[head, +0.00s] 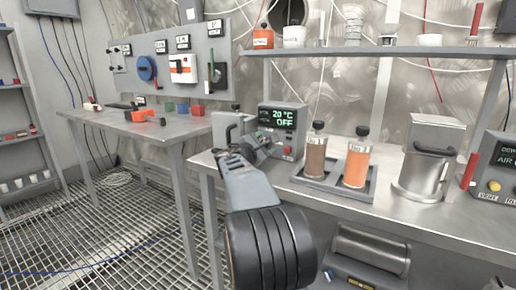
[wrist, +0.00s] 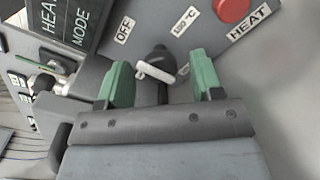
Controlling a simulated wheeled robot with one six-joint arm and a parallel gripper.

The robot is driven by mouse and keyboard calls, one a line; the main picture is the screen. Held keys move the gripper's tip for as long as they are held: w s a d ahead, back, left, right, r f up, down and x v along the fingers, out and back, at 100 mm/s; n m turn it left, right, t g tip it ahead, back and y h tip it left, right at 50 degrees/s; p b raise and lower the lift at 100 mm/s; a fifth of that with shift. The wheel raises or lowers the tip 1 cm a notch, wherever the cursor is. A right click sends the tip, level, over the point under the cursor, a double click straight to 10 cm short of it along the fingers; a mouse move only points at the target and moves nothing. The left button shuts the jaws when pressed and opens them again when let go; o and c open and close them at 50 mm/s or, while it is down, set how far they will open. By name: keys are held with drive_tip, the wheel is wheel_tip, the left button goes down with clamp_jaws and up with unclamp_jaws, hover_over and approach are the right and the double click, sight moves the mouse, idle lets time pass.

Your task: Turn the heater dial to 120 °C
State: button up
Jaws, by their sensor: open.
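The heater (head: 283,128) is a grey box on the right bench; its display reads 20 °C OFF. In the wrist view its dial (wrist: 158,56) is a dark knob with a white bar, lying near sideways. The OFF label (wrist: 124,30) is up and left of the dial, and the 120 °C label (wrist: 186,22) is up and right. My gripper (wrist: 162,80) is open, its green fingertips on either side of the dial with gaps showing. Whether the fingers reach fully around it, I cannot tell. In the head view my gripper (head: 246,150) hides the dial.
A red button (wrist: 232,10) sits beside the HEAT label (wrist: 248,22) on the panel. A rack (head: 337,187) with two canisters stands right of the heater, and a steel jug (head: 425,172) is further right. A shelf (head: 390,51) runs above the bench.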

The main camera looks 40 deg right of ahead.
drive_tip(key=p+v, duration=0.2)
drive_tip(key=v, duration=1.1)
drive_tip(key=shift+a+p, duration=0.3)
drive_tip(key=s+a+r+m+y+p, duration=0.4)
drive_tip(key=a+p, duration=0.4)
drive_tip(key=p, duration=0.4)
drive_tip(key=s+a+r+m+y+p, duration=0.4)
drive_tip(key=a+p, duration=0.5)
drive_tip(key=p, duration=0.3)
drive_tip(key=s+a+r+m+y+p, duration=0.3)
drive_tip(key=s+a+r+y+p, duration=0.2)
drive_tip(key=p, duration=0.8)
drive_tip(key=a+r+y, duration=0.3)
drive_tip(key=y, duration=0.1)
drive_tip(key=shift+s+a+m+g+y, duration=0.15)
drive_tip(key=shift+a+m+g+y, duration=0.15)
drive_tip(key=shift+a+m+g, duration=0.1)
